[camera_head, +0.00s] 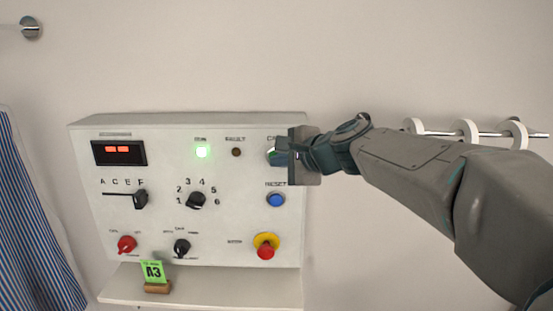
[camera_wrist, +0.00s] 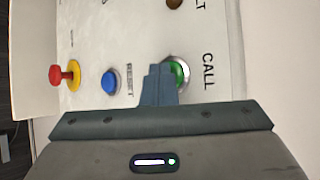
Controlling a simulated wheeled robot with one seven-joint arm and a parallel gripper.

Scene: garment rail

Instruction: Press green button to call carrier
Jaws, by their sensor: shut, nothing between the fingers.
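The green CALL button (camera_wrist: 180,73) with its silver rim shows in the wrist view, beside the label CALL. The shut fingertips of my gripper (camera_wrist: 160,72) are in front of its left part. I cannot tell whether they touch it. In the head view my gripper (camera_head: 280,152) covers most of the green button (camera_head: 270,153) at the upper right of the white control panel (camera_head: 105,180). Nothing is held.
The blue RESET button (camera_head: 276,200) is just below, with a red knob on yellow (camera_head: 266,246) lower down. A green A3 tag (camera_head: 153,271) stands on the shelf (camera_head: 215,288). White rings (camera_head: 465,130) hang right.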

